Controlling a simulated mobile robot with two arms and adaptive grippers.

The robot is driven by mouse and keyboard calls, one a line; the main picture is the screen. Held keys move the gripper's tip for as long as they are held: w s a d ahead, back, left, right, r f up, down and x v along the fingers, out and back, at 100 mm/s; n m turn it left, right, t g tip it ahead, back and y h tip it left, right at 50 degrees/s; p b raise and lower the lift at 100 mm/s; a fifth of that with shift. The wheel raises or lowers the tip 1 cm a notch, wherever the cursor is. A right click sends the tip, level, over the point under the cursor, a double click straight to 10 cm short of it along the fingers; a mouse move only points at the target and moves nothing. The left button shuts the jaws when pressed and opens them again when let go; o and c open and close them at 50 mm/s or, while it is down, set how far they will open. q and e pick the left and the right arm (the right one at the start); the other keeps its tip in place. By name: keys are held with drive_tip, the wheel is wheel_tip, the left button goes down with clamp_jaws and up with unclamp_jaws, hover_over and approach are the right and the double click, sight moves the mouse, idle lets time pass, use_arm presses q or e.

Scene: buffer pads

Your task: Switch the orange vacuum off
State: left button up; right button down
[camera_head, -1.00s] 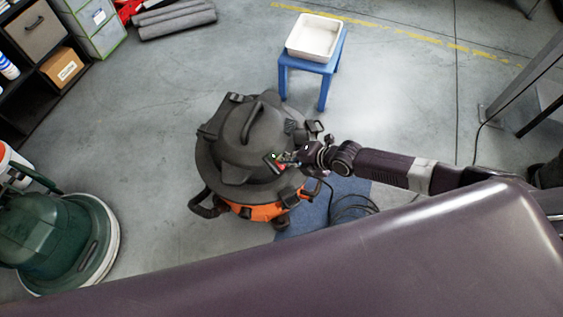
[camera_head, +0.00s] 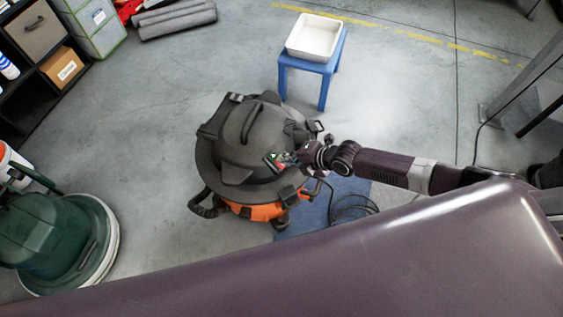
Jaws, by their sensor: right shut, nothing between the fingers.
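The orange vacuum (camera_head: 258,212) stands upright on the floor in the middle of the head view, with a dark grey lid on top and an orange drum below. A small switch panel (camera_head: 274,158) with a green and a red part shows on the right side of the lid. My right gripper (camera_head: 285,160) is shut and empty, its fingertips at the panel. I cannot tell whether they touch it. The gripper hides part of the panel's right side. My left gripper is not in view.
A blue stool (camera_head: 312,66) with a white tray (camera_head: 294,45) stands behind the vacuum. A green floor machine (camera_head: 45,235) is at the left. A black cable (camera_head: 350,209) lies on a blue mat (camera_head: 317,211) right of the vacuum. Open floor lies left and behind.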

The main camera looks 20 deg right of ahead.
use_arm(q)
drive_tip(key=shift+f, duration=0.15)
use_arm(e)
drive_tip(key=shift+f, duration=0.1)
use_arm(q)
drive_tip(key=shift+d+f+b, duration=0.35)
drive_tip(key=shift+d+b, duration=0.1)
use_arm(e)
drive_tip(key=shift+w+a+f, duration=0.2)
drive_tip(key=shift+f, duration=0.05)
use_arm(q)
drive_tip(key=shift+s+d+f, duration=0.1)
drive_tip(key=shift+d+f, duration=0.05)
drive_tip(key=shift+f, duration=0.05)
use_arm(e)
drive_tip(key=shift+a+f, duration=0.1)
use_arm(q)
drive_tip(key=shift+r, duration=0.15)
use_arm(e)
drive_tip(key=shift+d+r, duration=0.2)
drive_tip(key=shift+r, duration=0.1)
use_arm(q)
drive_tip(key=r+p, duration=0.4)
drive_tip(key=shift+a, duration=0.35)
use_arm(e)
drive_tip(key=v, duration=0.5)
drive_tip(key=shift+s+r, duration=0.1)
drive_tip(key=shift+s, duration=0.1)
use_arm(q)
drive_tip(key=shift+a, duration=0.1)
